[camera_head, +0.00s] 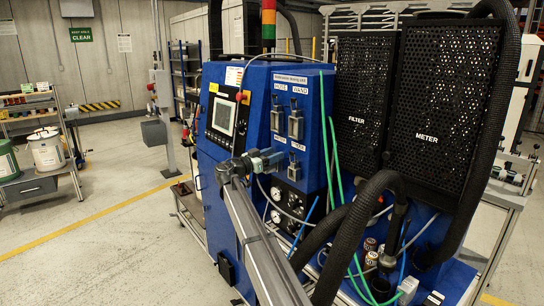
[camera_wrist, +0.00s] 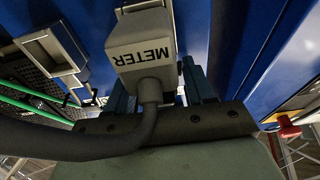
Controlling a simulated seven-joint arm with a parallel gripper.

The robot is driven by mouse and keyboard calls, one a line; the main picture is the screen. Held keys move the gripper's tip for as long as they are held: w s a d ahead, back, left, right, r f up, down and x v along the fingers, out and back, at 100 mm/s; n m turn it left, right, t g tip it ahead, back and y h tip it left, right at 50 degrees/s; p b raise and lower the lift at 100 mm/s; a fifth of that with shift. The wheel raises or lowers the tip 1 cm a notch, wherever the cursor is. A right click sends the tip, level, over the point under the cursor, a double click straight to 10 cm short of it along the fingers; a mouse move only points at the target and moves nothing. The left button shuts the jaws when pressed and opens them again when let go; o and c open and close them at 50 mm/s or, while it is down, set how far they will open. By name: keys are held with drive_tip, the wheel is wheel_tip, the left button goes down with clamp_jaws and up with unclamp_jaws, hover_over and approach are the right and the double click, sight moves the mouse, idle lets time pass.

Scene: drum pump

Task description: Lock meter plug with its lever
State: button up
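The meter plug (camera_wrist: 142,55) is a light grey block marked METER, upside down in the wrist view, against the blue cabinet face. Its dark cable (camera_wrist: 150,92) bends across in front of my gripper. My gripper (camera_wrist: 160,88) has its dark fingers apart, one at each side of the plug; the plug hides much of the left finger and the space between them. I cannot tell whether they touch anything. The plug's lever and the join with its socket are hidden. In the head view my gripper (camera_head: 262,161) is at the cabinet's lower left socket and covers it.
Another metal socket with a lever (camera_wrist: 52,50) lies left in the wrist view. The blue cabinet (camera_head: 225,175) carries HOSE (camera_head: 278,120) and WAND (camera_head: 296,122) sockets above my gripper. Green lines (camera_head: 325,135) and thick black hoses (camera_head: 350,230) run close on the right. A red knob (camera_wrist: 289,131) shows at right.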

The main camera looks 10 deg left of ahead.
drive_tip(key=v, duration=1.4)
idle(0.4)
